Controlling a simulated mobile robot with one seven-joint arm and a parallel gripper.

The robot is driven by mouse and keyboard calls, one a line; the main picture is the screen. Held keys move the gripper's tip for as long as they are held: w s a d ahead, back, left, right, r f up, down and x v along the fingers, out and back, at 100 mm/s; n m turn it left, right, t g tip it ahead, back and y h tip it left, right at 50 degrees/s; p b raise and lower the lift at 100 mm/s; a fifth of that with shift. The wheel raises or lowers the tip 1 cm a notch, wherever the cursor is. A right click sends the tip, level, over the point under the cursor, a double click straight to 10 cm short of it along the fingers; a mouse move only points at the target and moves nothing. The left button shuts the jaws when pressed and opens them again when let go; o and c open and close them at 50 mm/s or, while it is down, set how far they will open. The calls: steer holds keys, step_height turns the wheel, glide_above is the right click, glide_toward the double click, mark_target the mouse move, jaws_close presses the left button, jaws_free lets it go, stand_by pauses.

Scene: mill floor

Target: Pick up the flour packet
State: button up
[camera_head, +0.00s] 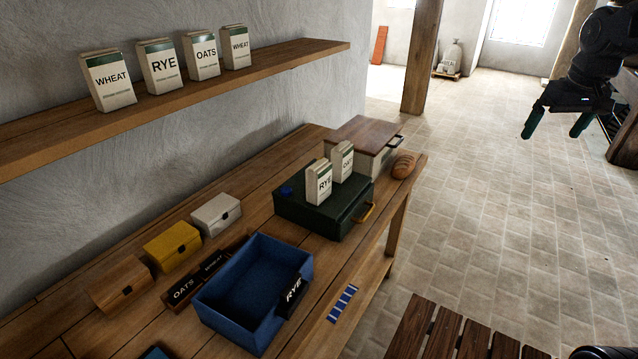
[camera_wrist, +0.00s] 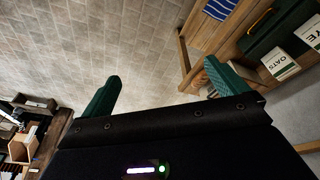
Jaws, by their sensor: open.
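Several pale flour packets with green tops are in view. A RYE packet (camera_head: 319,183) and an OATS packet (camera_head: 342,162) stand upright on a dark green box (camera_head: 324,222) on the bench. A WHEAT packet (camera_head: 108,80), a RYE packet (camera_head: 161,66), an OATS packet (camera_head: 201,54) and another WHEAT packet (camera_head: 236,47) stand on the wall shelf. My gripper (camera_head: 556,128) is open and empty, high at the right, well away from the packets. The wrist view shows its green fingers (camera_wrist: 162,74) apart, with the OATS (camera_wrist: 281,62) and RYE (camera_wrist: 313,35) packets at the upper right.
The bench (camera_head: 150,325) bears an empty blue bin (camera_head: 212,300) labelled RYE, wooden, yellow and white small boxes, and OATS and WHEAT plates. A bread loaf (camera_head: 403,166) lies beside a wood-topped box (camera_head: 362,134). A slatted seat (camera_head: 440,335) is in front. Tiled floor is open at right.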

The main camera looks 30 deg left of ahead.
steer(key=w+a+f+n, duration=0.1)
steer(key=w+a+n, duration=0.2)
steer(key=a, duration=1.2)
steer(key=n+g+h, duration=0.1)
steer(key=n+g, duration=0.2)
steer(key=n, duration=0.5)
glide_above(319, 165)
steer(key=f, duration=1.2)
steer(key=shift+w+d+f, duration=0.2)
steer(key=shift+w+f, duration=0.05)
steer(key=shift+f, duration=0.15)
steer(key=shift+s+a+f, duration=0.15)
steer(key=shift+a, duration=0.05)
steer(key=shift+f, duration=0.3)
steer(key=f, duration=1)
steer(key=shift+s+d, duration=0.1)
steer(key=shift+s, duration=0.15)
steer(key=c, duration=1.3)
steer(key=shift+r, duration=0.1)
steer(key=shift+c, duration=0.2)
